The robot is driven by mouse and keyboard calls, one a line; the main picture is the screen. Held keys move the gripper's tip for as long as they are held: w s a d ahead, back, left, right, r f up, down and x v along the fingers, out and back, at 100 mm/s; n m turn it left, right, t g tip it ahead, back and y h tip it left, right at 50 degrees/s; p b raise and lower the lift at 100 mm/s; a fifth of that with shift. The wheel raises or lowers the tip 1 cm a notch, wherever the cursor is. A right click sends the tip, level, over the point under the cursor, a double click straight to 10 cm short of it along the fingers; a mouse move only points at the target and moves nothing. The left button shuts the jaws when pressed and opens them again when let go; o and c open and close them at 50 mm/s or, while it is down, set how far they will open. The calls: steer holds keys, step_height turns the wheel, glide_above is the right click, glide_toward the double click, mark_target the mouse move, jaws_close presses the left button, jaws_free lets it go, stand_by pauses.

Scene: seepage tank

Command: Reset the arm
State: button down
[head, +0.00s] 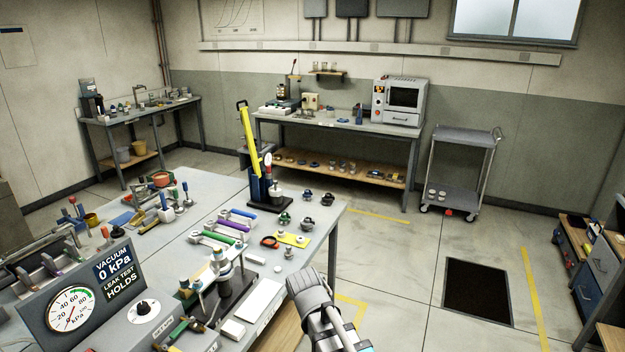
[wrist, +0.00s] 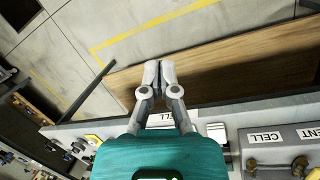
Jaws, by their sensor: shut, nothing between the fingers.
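My gripper (wrist: 159,76) shows in the wrist view with its two grey fingers together and nothing between them. It is over the edge of the bench, with a wooden shelf (wrist: 225,68) and the floor below the fingertips. In the head view part of my arm shows at the bottom centre, beside the right edge of the near bench (head: 335,212). The fingertips cannot be clearly made out there.
The near bench holds a gauge panel (head: 75,300), a clamp stand (head: 228,290), coloured tubes and small fittings. A dark floor pit (head: 477,291) and a grey cart (head: 460,165) are at the right. Floor between the bench and pit is clear.

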steer(key=s+d+m+y, duration=0.2)
steer(key=d+m, duration=0.6)
steer(key=d, duration=0.6)
steer(key=shift+s+d+f+m+y, duration=0.25)
steer(key=shift+s+d+m+y, duration=0.05)
steer(key=shift+s+d+m, duration=0.1)
steer(key=shift+a, duration=0.15)
